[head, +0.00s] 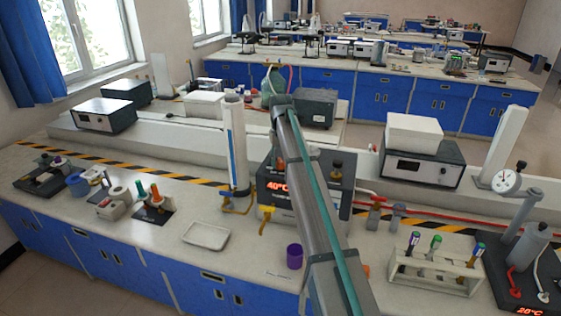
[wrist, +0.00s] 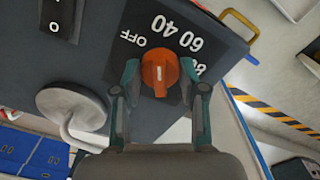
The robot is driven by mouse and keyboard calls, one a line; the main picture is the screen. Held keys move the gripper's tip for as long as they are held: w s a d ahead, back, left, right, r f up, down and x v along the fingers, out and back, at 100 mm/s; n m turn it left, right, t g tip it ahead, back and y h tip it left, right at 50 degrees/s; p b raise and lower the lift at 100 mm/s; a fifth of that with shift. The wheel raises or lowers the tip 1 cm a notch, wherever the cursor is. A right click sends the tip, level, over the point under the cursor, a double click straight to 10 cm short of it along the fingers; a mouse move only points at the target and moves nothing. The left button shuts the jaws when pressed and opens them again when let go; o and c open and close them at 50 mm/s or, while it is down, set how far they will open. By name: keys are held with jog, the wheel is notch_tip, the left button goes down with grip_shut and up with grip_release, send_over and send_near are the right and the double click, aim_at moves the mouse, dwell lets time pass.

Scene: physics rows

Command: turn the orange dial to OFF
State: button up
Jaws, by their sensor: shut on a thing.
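The orange dial (wrist: 160,75) sits on the dark face of a unit in the wrist view. A short white mark on it points roughly up the picture, toward the printed 40. The word OFF is printed to the upper left of the dial, with 60 and 80 on its right side. My gripper (wrist: 160,67) has one finger on each side of the dial and is shut on it. In the head view the heating unit (head: 275,187) shows a red 40°C display.
In the wrist view a round grey plate (wrist: 72,107) lies left of my fingers and a yellow handle (wrist: 240,20) lies upper right. In the head view a purple cup (head: 294,256), a white tray (head: 207,236) and a tube rack (head: 434,271) stand on the bench.

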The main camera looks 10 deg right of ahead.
aim_at(280, 160)
jog(key=n, duration=0.4)
jog(key=shift+n, duration=1.6)
jog(key=o, duration=1.2)
jog(key=shift+c, duration=0.2)
notch_tip(280, 160, up, 12)
